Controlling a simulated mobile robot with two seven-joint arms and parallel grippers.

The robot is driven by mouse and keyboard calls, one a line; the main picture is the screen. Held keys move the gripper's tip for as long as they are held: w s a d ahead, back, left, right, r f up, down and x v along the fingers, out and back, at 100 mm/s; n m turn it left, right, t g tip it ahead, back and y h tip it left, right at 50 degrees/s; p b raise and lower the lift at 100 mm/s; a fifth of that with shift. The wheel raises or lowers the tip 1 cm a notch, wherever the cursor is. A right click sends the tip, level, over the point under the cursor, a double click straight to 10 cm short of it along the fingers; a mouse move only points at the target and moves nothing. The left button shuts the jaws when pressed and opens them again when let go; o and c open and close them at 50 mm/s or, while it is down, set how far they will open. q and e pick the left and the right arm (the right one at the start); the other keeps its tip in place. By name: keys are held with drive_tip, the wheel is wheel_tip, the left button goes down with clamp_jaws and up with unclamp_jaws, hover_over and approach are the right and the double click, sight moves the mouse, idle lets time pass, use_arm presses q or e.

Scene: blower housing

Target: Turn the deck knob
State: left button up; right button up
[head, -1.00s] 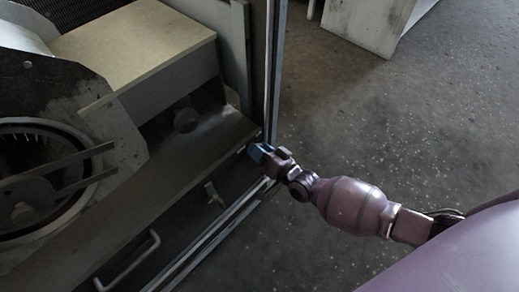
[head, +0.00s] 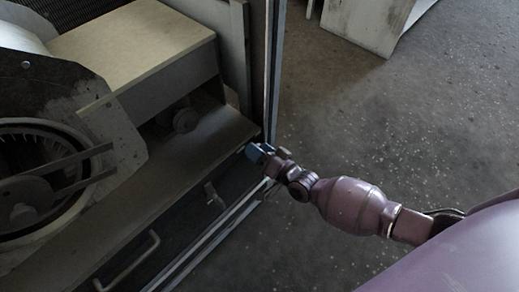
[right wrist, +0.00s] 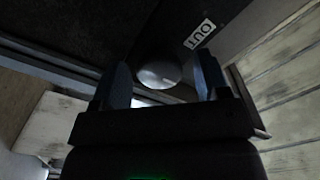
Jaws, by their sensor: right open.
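A dark round deck knob (head: 185,120) sits in shadow under the overhanging pale-topped box, above the deck (head: 215,140). My right gripper (head: 258,152) is at the right front end of the deck, to the right of this knob and apart from it. In the right wrist view my right gripper (right wrist: 158,88) is open, and a round grey knob (right wrist: 158,74) shows between its fingers, beyond them. I cannot tell its exact distance. An "OUT" label (right wrist: 199,35) is beside it. My left gripper is out of view.
A metal post (head: 271,70) stands just behind my right gripper. A small lever (head: 213,195) and a bar handle (head: 130,262) are on the front below the deck. The blower ring (head: 85,205) is at left.

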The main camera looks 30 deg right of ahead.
drive_tip(key=p+v, duration=0.2)
drive_tip(key=v, duration=0.8)
drive_tip(key=shift+s, duration=0.35)
drive_tip(key=shift+d+r, duration=0.1)
drive_tip(key=shift+d, duration=0.05)
